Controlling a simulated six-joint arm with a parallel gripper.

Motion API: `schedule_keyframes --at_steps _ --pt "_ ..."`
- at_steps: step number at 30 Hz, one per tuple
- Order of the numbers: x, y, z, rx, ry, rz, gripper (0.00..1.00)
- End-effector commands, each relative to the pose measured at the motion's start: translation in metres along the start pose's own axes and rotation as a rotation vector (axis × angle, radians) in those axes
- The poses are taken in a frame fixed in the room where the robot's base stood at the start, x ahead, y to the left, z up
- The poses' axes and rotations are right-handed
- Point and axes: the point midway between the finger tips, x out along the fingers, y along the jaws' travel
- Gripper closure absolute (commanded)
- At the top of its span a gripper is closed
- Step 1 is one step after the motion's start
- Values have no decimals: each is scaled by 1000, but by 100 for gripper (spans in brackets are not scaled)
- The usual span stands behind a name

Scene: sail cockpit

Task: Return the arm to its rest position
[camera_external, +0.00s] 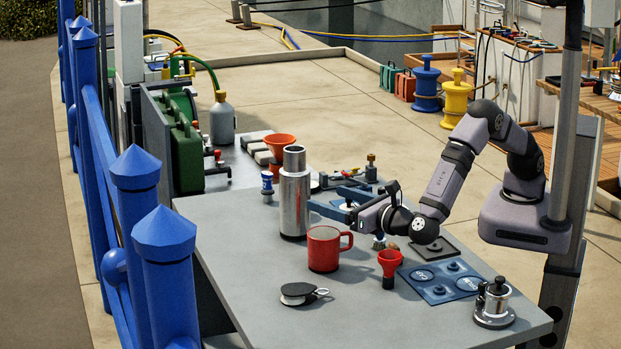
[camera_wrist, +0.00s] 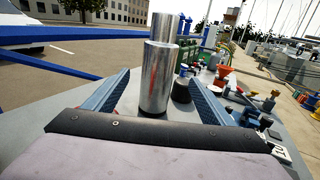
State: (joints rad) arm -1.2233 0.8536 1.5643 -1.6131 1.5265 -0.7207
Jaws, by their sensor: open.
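My gripper (camera_external: 328,204) is low over the grey table (camera_external: 225,222), with my arm reaching in from the right. Its two blue fingers point left at a silver steel flask (camera_external: 295,200) that stands upright on the table. In the wrist view my gripper (camera_wrist: 158,90) is open, with one finger on each side of the flask (camera_wrist: 158,75). The flask stands between the fingers, with a gap on both sides. Whether the fingertips reach past it is hard to tell in the external view.
A red mug (camera_external: 323,250) stands just in front of the flask. A small red funnel (camera_external: 389,264), a blue panel (camera_external: 437,281) and a metal winch (camera_external: 493,303) are at the right. A black-and-white pulley block (camera_external: 298,293) lies in front. An orange funnel (camera_external: 280,145) is behind.

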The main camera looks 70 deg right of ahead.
Motion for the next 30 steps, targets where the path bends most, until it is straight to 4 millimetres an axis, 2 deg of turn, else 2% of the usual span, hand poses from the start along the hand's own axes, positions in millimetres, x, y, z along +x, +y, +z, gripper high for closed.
schedule_keyframes --at_steps 2,5,8,11,12,16,19,21,24,27,30 --pt "6 -10 2 14 16 -28 24" --pt "19 -35 2 49 60 -99 24" --pt "36 -76 2 111 130 -217 24" --pt "51 -132 -2 200 217 -377 24" --pt "55 -156 -4 243 253 -448 24" --pt "59 -234 -14 407 375 -692 24" --pt "49 -296 -25 586 469 -915 24" --pt "33 -333 -32 741 523 -1083 24" --pt "4 -373 -40 993 565 -1324 24" --pt "-24 -396 -45 1263 562 -1549 24" --pt "-46 -406 -46 1523 516 -1739 24"
